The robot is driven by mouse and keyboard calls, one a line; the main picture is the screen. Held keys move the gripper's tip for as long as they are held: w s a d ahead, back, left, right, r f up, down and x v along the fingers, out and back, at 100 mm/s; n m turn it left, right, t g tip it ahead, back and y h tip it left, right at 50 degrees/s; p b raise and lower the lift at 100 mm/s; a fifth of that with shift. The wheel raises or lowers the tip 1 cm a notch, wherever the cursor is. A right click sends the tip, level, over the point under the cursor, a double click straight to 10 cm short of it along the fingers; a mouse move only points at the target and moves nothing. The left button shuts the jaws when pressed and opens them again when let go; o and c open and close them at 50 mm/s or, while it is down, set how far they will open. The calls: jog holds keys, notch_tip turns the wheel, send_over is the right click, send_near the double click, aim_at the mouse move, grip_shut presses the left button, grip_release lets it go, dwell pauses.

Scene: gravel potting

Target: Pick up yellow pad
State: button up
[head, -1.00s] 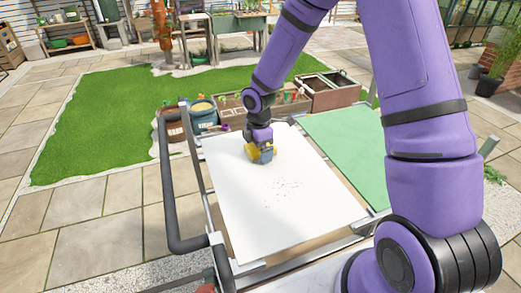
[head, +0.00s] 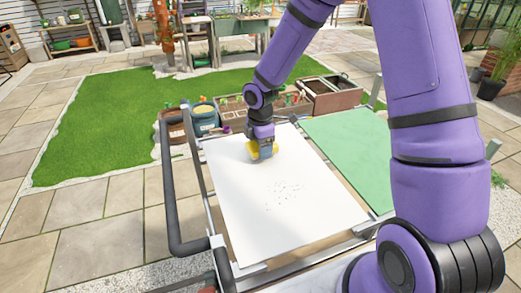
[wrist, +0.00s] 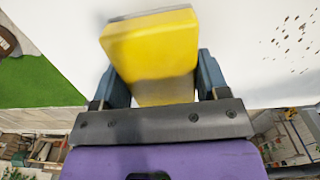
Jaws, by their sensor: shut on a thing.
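The yellow pad (wrist: 152,48) is a thick yellow block with a grey layer along its far edge in the wrist view. My gripper (wrist: 160,82) is shut on it, with a blue-grey finger on each side. In the head view my gripper (head: 262,147) and the yellow pad (head: 254,150) are over the far part of the white board (head: 240,205). My gripper hides part of the pad. I cannot tell whether the pad touches the board.
Dark specks (head: 284,190) lie scattered near the middle of the white board. A green panel (head: 352,150) lies to the right. Two pots, one blue (head: 203,119), and planter boxes (head: 331,93) stand beyond the board. A dark rail (head: 168,190) runs along the left.

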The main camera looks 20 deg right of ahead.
jog(key=shift+r, duration=0.85)
jog(key=s+d, duration=0.1)
jog(key=s, duration=0.4)
jog(key=s+d, duration=0.1)
jog(key=s, duration=0.4)
jog(key=s+d+r, duration=0.1)
jog(key=s, duration=0.4)
jog(key=shift+s+r, duration=0.1)
jog(key=shift+s, duration=0.25)
jog(key=o, duration=0.4)
jog(key=shift+c, duration=1.4)
jog(key=shift+a, duration=0.1)
